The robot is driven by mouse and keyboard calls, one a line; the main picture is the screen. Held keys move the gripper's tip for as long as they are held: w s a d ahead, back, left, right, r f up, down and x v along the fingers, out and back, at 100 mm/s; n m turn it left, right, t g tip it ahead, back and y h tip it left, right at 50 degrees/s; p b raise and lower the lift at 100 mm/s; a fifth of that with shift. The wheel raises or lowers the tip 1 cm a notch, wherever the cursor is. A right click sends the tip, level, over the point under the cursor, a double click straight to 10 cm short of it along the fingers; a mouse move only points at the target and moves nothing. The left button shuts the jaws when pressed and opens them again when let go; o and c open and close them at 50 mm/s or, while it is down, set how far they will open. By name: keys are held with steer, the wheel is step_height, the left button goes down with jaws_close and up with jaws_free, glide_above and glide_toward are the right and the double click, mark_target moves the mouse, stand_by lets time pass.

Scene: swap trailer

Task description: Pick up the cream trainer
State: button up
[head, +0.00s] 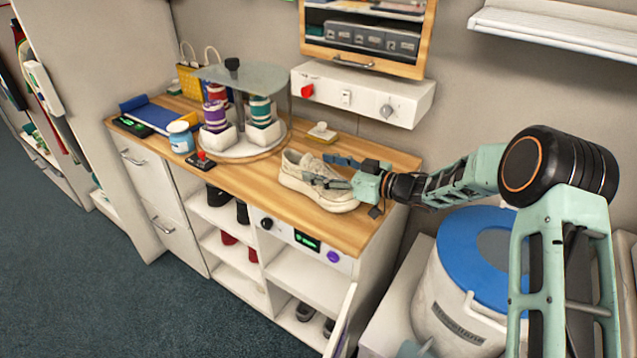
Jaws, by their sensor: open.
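The cream trainer (299,167) rests on the wooden counter top, near its right end. Its collar points to the left and back, and its toe to the right and front. My gripper (329,171) reaches in from the right with its fingers open at the trainer's upper. One finger shows over the near side of the shoe and the other toward the far side. I cannot tell whether either finger touches it. The gripper partly hides the middle of the trainer.
A round stand (248,151) with thread spools is left of the trainer. A white control box (362,93) hangs on the wall behind. A blue-lidded drum (478,256) stands right of the counter. A cabinet door (340,322) stands open below. Bare counter (386,157) lies behind the gripper.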

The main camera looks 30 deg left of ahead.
steer(key=shift+a+f, duration=0.15)
steer(key=shift+a, duration=0.4)
jaws_close()
